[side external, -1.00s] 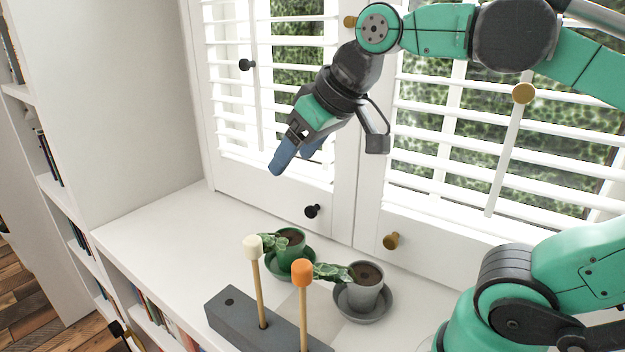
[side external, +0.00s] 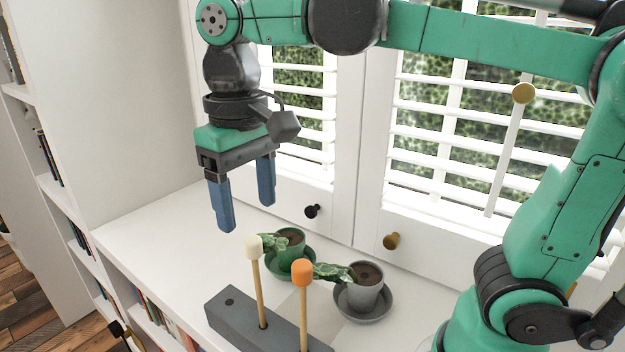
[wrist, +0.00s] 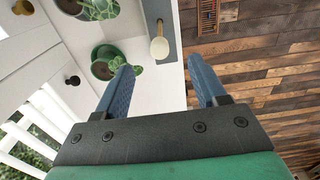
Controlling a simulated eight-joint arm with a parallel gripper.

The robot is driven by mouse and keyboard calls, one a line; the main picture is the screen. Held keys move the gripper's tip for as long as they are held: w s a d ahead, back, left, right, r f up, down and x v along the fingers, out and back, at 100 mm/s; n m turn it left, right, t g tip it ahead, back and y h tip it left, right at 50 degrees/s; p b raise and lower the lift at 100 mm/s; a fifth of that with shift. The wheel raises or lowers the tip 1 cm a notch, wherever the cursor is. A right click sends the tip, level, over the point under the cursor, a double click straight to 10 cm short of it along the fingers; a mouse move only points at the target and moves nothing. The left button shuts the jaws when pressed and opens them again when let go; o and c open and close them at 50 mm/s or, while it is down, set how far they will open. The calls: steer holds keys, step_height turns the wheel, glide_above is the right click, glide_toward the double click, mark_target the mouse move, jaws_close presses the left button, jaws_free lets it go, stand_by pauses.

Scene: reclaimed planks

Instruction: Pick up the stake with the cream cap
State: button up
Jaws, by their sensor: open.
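The stake with the cream cap (side external: 254,247) stands upright in a dark grey block (side external: 226,309) on the white shelf top. A stake with an orange cap (side external: 301,272) stands in the same block, to its right. My gripper (side external: 247,212) points down with its two blue fingers apart and empty, above and a little left of the cream cap in the side external view. In the wrist view the cream cap (wrist: 159,48) shows ahead of the gap between my fingertips (wrist: 159,74), apart from both. The orange cap is not visible in the wrist view.
A green pot (side external: 290,247) with a plant stands behind the stakes, and a grey pot (side external: 364,284) on a saucer stands to the right. A shuttered window with knobs (side external: 391,241) is behind. The shelf top at left is clear.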

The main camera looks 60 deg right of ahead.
mark_target(252, 239)
steer(key=shift+f, duration=3.2)
jaws_close()
